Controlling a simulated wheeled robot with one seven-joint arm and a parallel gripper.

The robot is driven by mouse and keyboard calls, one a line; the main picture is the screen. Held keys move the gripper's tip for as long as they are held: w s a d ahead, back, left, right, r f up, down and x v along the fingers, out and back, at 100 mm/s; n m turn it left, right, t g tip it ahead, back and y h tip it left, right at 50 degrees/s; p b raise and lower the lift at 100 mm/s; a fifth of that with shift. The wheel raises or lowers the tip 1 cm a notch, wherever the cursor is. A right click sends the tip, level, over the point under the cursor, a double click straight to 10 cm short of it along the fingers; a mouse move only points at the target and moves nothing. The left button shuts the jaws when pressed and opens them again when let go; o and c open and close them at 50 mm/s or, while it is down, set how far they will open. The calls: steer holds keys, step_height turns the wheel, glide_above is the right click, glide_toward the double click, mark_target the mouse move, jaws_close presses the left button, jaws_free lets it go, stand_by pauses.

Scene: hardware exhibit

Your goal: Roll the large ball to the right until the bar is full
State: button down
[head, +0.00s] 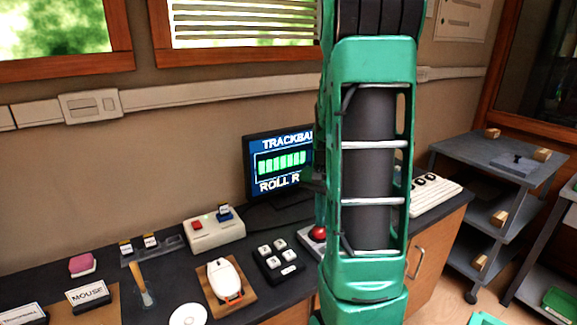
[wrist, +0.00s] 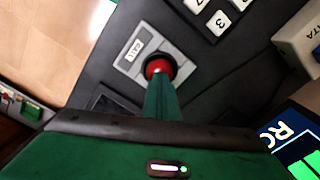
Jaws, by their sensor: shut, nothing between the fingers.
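The large red ball (wrist: 158,66) sits in a dark ring on a grey trackball base (wrist: 132,42) with a small white label. In the head view the ball (head: 318,233) shows just left of my arm, which hides part of its base. My gripper (wrist: 160,84) is shut and empty, its green fingertips right at the ball; I cannot tell whether they touch it. In the head view the gripper is hidden. The monitor (head: 279,182) reads "TRACKBA" and "ROLL R", cut off by my arm, with a bar (head: 281,163) showing several green segments.
A number keypad (head: 279,260), a white mouse (head: 224,278) on a wooden pad and a button box (head: 214,232) stand left of the ball. A white keyboard (head: 436,193) lies to the right. A grey shelf unit (head: 495,160) stands beyond the desk.

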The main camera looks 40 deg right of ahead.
steer(key=shift+s+d, duration=0.1)
steer(key=shift+d, duration=0.35)
steer(key=shift+r, duration=0.1)
stand_by(0.5)
steer(key=shift+r, duration=0.65)
steer(key=shift+a, duration=0.1)
steer(key=shift+w+a, duration=0.25)
steer(key=shift+a, duration=0.7)
steer(key=shift+f, duration=0.75)
steer(key=shift+d+r, duration=0.1)
steer(key=shift+d, duration=0.2)
steer(key=shift+s+d, duration=0.2)
steer(key=shift+d, duration=0.3)
stand_by(0.8)
